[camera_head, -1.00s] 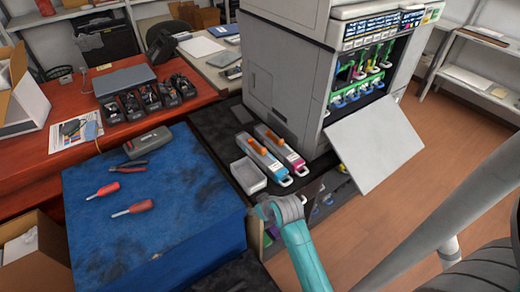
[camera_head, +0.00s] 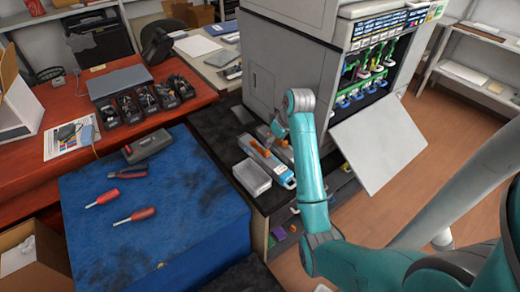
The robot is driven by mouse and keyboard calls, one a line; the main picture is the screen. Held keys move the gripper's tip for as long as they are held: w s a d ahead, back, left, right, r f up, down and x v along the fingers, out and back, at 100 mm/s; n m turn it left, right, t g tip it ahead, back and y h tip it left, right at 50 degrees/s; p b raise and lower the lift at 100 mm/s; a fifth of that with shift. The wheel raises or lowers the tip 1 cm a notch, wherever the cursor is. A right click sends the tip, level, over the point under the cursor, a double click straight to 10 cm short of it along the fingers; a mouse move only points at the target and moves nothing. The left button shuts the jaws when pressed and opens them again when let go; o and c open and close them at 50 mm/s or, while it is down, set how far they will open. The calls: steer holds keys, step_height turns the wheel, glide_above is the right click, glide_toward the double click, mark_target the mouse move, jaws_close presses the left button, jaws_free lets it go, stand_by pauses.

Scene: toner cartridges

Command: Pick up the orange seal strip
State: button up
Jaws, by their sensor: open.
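Two grey toner cartridges lie side by side on the dark bench top by the printer, each with an orange seal strip on top. The cyan-ended cartridge (camera_head: 271,165) is on the left, with its orange seal strip (camera_head: 260,152) in plain view. The second cartridge's orange strip (camera_head: 281,143) shows only in part, and my arm hides much of that cartridge. My gripper (camera_head: 279,131) is small and partly hidden at the end of my teal arm, above the far part of the cartridges. It is open, and I see nothing held in it.
A white bin (camera_head: 252,178) stands left of the cyan-ended cartridge. The large grey printer (camera_head: 283,62) rises behind the cartridges, with its open panel (camera_head: 378,145) to the right. A blue mat (camera_head: 150,215) with two red screwdrivers and pliers lies to the left.

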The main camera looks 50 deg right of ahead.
mark_target(268, 151)
steer(key=x, duration=1)
steer(key=shift+a, duration=0.15)
steer(key=c, duration=0.8)
